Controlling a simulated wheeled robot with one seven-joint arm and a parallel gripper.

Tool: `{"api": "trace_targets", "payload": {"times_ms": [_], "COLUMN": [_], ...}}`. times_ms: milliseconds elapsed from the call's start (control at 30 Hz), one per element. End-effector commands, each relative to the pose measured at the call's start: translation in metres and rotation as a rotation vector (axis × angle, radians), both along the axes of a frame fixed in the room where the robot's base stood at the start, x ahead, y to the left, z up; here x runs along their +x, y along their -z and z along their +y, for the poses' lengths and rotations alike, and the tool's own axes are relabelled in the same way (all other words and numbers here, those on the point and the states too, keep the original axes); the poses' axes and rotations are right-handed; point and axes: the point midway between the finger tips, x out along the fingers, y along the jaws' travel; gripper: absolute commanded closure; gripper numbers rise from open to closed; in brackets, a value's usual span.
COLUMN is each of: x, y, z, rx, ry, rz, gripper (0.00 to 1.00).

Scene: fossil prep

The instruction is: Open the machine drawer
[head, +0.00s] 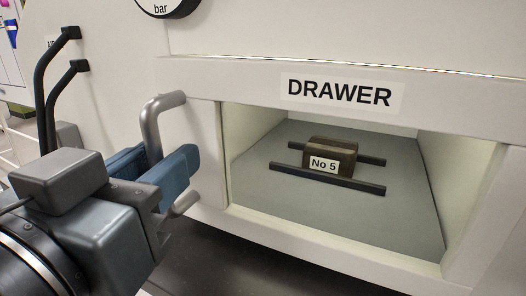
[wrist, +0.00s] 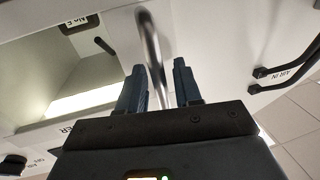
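The machine drawer's pale front (head: 210,75) carries a DRAWER label (head: 339,94) above a window-like opening. A grey bar handle (head: 152,125) stands out from the front, left of the opening; it also shows in the wrist view (wrist: 152,45). My gripper (head: 155,163) is at the handle, its blue fingers on either side of the bar. In the wrist view my gripper (wrist: 160,80) is open, with the bar between the fingers, nearer the left one. A gap shows on the right, and I cannot tell whether the left finger touches. The handle's middle is partly hidden by a finger.
Black curved pipes (head: 75,85) stick out of the machine at left, near my gripper. A gauge marked bar (head: 160,8) is above.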

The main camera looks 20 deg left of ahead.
Motion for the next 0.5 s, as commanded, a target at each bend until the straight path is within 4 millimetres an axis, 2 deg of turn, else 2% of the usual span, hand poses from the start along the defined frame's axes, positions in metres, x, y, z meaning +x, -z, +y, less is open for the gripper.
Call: {"api": "trace_targets", "payload": {"times_ms": [200, 500], "x": [0.0003, 0.0001], "y": [0.0001, 0.0001], "z": [0.0, 0.0], "rx": [0.0, 0.0], "ry": [0.0, -0.001], "rz": [0.0, 0.0], "gripper": [0.66, 0.95]}}
